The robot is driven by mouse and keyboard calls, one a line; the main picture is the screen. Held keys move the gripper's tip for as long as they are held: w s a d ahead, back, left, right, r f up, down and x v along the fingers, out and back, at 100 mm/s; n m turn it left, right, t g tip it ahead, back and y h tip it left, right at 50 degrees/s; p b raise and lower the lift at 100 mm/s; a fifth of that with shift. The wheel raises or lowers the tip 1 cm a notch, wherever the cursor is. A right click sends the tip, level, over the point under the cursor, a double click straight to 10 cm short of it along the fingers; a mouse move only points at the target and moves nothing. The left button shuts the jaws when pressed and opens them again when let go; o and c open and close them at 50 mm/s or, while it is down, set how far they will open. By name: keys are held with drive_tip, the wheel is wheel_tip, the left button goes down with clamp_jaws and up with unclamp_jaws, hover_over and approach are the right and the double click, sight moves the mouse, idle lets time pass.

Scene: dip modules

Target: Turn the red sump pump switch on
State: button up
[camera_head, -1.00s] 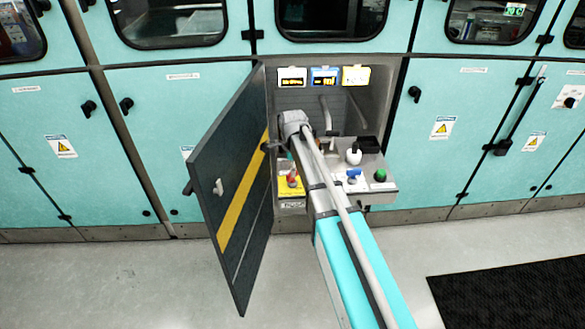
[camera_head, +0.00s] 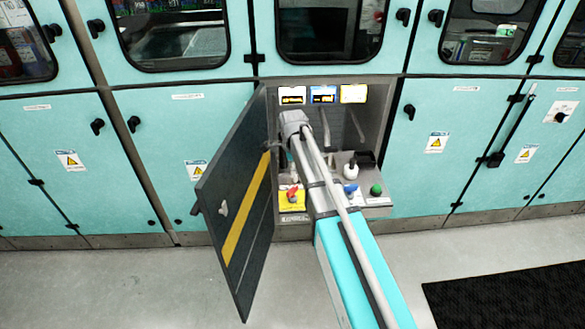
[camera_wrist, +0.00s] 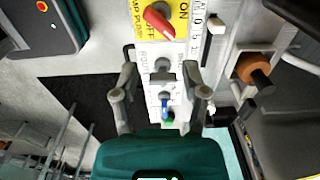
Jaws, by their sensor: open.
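The red sump pump switch (camera_head: 293,193) sits on a yellow plate at the left of the open recess. My gripper (camera_wrist: 160,73) is open and empty in the wrist view. The red handle shows beyond its fingertips, toward the top of the picture; I cannot tell the distance. In the head view my arm's end (camera_head: 295,122) is in front of the recess, and the fingers are hidden.
An open dark door (camera_head: 228,215) with a yellow stripe stands left of my arm. A blue switch (camera_head: 350,188), a green button (camera_head: 376,189) and a white-and-black knob (camera_head: 351,169) are right of the red switch. A black mat (camera_head: 505,300) lies on the floor.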

drive_tip(key=s+d+r+n+p, duration=0.3)
drive_tip(key=s+d+n, duration=0.2)
drive_tip(key=s+n, duration=0.4)
drive_tip(key=s+d+r+n+p, duration=0.3)
drive_tip(key=s+d+n, duration=0.2)
drive_tip(key=s+n, duration=0.4)
drive_tip(key=shift+s+d+r, duration=0.2)
drive_tip(key=shift+s+r, duration=0.05)
drive_tip(key=shift+s, duration=2)
drive_tip(key=m+b, duration=0.4)
drive_tip(key=m, duration=0.5)
hover_over(292, 188)
wheel_tip(292, 188, down, 4)
drive_tip(key=shift+s+r, duration=0.15)
drive_tip(key=shift+r, duration=0.05)
drive_tip(key=shift+f, duration=0.2)
wheel_tip(292, 188, down, 13)
drive_tip(key=b, duration=1.3)
drive_tip(key=shift+f, duration=0.2)
